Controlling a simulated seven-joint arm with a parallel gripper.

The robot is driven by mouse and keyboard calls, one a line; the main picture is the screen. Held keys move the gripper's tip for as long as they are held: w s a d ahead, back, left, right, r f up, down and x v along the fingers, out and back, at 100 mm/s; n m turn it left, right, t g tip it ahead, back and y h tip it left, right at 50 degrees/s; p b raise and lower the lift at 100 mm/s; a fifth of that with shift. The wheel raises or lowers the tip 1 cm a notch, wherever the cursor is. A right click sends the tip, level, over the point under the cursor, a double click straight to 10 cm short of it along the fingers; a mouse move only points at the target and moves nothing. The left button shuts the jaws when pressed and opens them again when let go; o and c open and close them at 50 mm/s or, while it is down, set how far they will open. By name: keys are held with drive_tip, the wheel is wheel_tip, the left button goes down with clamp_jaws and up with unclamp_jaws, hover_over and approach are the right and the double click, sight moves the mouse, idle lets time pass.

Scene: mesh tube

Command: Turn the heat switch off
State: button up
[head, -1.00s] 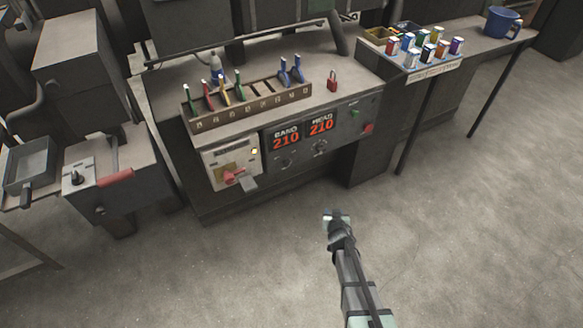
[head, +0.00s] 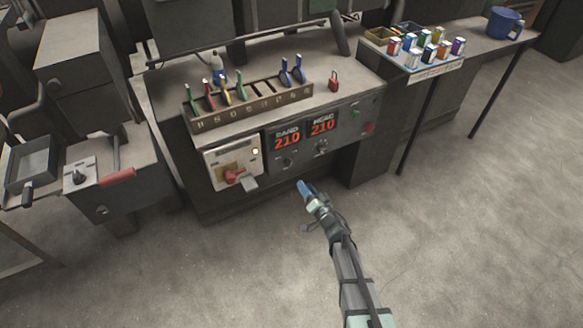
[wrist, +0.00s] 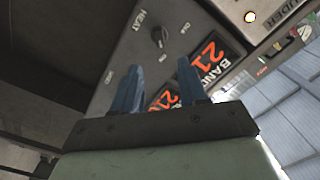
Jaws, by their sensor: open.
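The black heat switch (wrist: 158,36) is a small knob beside the HEAT lettering on the dark panel in the wrist view. In the head view it appears to be the left knob (head: 288,162), under the BAND display. I cannot tell exactly where it points. My gripper (head: 303,187) is in front of and below the panel in the head view, apart from it. In the wrist view my gripper (wrist: 159,64) has its two blue fingers spread and empty, with the knob beyond the tips.
The BAND and HEAD displays (head: 321,125) both read 210. A second knob (head: 321,147) sits under the HEAD display. Floor in front is clear.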

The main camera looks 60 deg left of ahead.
sight(290, 165)
drive_tip(key=a, duration=1.2)
clamp_jaws()
